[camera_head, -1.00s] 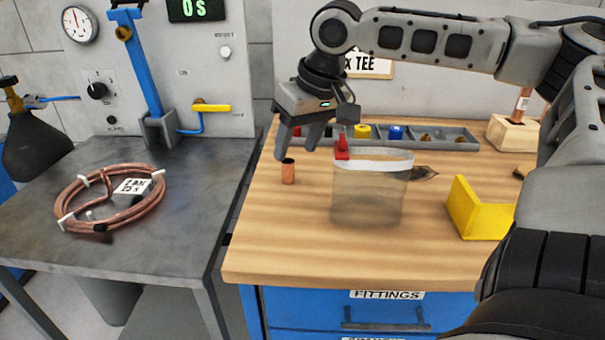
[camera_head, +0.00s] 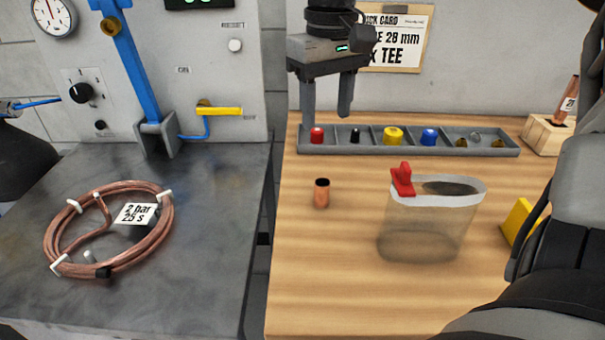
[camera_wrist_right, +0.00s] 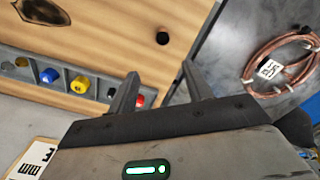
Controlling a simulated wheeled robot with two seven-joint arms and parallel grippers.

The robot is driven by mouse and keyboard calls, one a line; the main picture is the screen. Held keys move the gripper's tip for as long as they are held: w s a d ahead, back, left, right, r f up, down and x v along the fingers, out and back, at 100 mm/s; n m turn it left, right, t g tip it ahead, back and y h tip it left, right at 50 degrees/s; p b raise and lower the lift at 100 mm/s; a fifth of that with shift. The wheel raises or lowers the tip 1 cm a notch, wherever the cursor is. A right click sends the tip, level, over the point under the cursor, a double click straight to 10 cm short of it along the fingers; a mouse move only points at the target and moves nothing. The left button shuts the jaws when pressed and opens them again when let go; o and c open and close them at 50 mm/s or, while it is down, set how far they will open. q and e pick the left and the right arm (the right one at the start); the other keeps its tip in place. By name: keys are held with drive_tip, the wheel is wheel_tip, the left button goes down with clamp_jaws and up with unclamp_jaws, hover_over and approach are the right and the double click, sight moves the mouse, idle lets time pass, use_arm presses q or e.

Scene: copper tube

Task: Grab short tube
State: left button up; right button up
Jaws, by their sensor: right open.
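The short copper tube (camera_head: 321,193) stands upright on the wooden bench, left of the clear container. In the right wrist view its dark open end (camera_wrist_right: 162,38) shows beyond the fingertips. My right gripper (camera_head: 325,112) is open and empty. In the head view it hangs above the back of the bench, over the left part of the parts tray, behind the tube. In the right wrist view the two fingers (camera_wrist_right: 160,75) point toward the tube and are apart from it. My left gripper is not in view.
A clear container (camera_head: 430,225) with a red clip stands right of the tube. A grey parts tray (camera_head: 375,152) with coloured pieces lies behind. A copper coil (camera_head: 150,235) lies on the metal table at left. Bare wood lies in front of the tube.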

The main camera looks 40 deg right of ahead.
sight(323, 183)
drive_tip(key=f+b, duration=0.1)
drive_tip(key=f, duration=0.9)
drive_tip(key=shift+s+f, duration=0.1)
drive_tip(key=shift+s, duration=0.1)
drive_tip(key=shift+s+a+f, duration=0.1)
drive_tip(key=shift+a+f, duration=0.1)
drive_tip(key=shift+f, duration=1.15)
drive_tip(key=shift+s+a+f, duration=0.1)
drive_tip(key=shift+a+f, duration=0.1)
drive_tip(key=shift+f, duration=1.15)
drive_tip(key=c, duration=1.1)
